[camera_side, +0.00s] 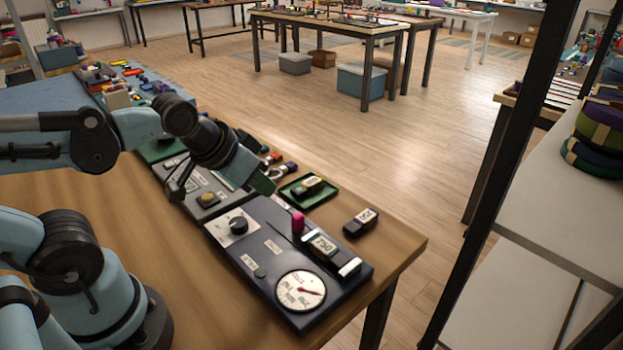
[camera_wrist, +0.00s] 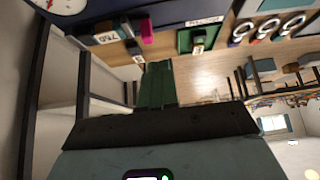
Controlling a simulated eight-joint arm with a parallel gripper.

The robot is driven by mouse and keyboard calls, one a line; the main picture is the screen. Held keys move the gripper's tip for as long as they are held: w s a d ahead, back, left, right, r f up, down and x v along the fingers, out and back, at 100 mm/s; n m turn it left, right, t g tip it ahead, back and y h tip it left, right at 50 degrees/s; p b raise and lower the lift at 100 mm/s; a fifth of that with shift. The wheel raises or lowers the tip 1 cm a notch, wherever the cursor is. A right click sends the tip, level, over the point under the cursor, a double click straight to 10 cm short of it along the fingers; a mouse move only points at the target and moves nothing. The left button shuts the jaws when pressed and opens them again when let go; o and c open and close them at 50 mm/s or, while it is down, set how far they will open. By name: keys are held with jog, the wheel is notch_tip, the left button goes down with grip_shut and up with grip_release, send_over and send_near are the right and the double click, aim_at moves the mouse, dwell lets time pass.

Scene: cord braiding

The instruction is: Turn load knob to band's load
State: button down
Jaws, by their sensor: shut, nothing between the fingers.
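The load knob (camera_side: 238,225) is a black round knob on a white plate at the left of a dark tester box (camera_side: 222,243). The box also bears a white dial (camera_side: 300,291) with a red needle and a band (camera_side: 322,244) with a white label, its print too small to read surely. A magenta peg (camera_side: 298,222) stands by the band. In the wrist view the dial (camera_wrist: 65,3), band label (camera_wrist: 106,37) and peg (camera_wrist: 147,31) show along the top; the knob does not. My gripper (camera_side: 264,184) is shut and empty, above and behind the box, apart from the knob.
A green tray (camera_side: 285,192) with a labelled block lies behind the box. Another labelled block (camera_side: 361,222) lies at its right, near the table edge. A grey panel (camera_side: 222,190) with a yellow button stands left of the box. Several coloured rings lie farther back.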

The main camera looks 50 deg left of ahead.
aim_at(238, 222)
jog(key=c, duration=1.5)
grip_release()
jog(key=shift+a, duration=0.1)
jog(key=shift+c, duration=0.2)
jog(key=shift+o, duration=1.3)
jog(key=shift+a+n+g, duration=0.3)
jog(key=shift+n+g, duration=0.1)
jog(key=shift+n, duration=0.4)
jog(key=o, duration=0.6)
jog(key=a+n+g, duration=0.1)
jog(key=n, duration=0.2)
jog(key=s+a+n+g, duration=0.1)
jog(key=a+n+g, duration=0.1)
jog(key=n, duration=0.2)
jog(key=a+n+g, duration=0.2)
jog(key=n, duration=0.2)
jog(key=shift+s+r, duration=0.2)
jog(key=shift+r, duration=0.2)
jog(key=shift+s+a+f+n+g, duration=0.1)
jog(key=shift+a+f+n+g, duration=0.3)
jog(key=shift+f, duration=1.55)
jog(key=shift+s+f+n+g, duration=0.15)
jog(key=shift+f+n, duration=0.5)
jog(key=shift+f, duration=1.35)
jog(key=shift+s+a+f+n+g, duration=0.15)
jog(key=shift+f+n, duration=0.4)
jog(key=shift+f, duration=1.4)
jog(key=c, duration=1)
